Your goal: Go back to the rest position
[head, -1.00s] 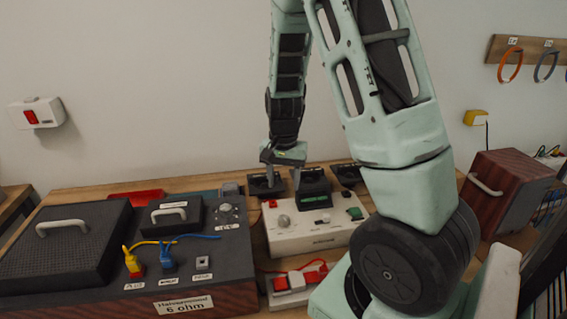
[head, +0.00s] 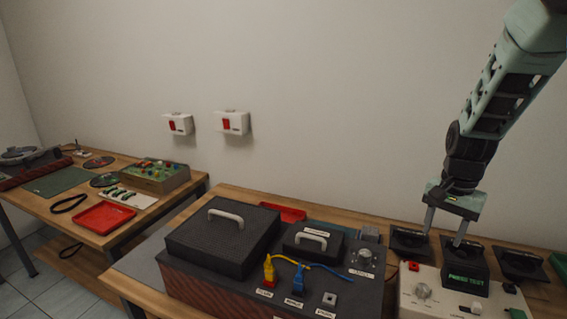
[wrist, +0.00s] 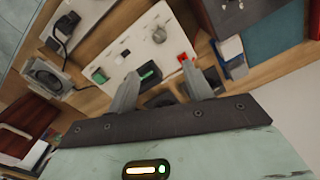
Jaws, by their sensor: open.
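My gripper (head: 444,226) is open and empty, pointing down above the back of the white control unit (head: 436,300) in the head view. Its fingers are beside a black block with a green "PRESS TEST" display (head: 466,281), apart from each other with nothing between them. In the wrist view, my gripper (wrist: 163,84) shows two spread grey fingers over the same white unit (wrist: 127,50), with its red button (wrist: 183,58) near one fingertip. Whether a finger touches the block cannot be told.
A black-topped box (head: 222,240) with handles and yellow and blue plugs stands left of the unit. Black holders (head: 520,262) stand behind the unit. A second table (head: 90,228) with a red tray (head: 104,217) is at the far left. Two red switches (head: 232,123) are on the wall.

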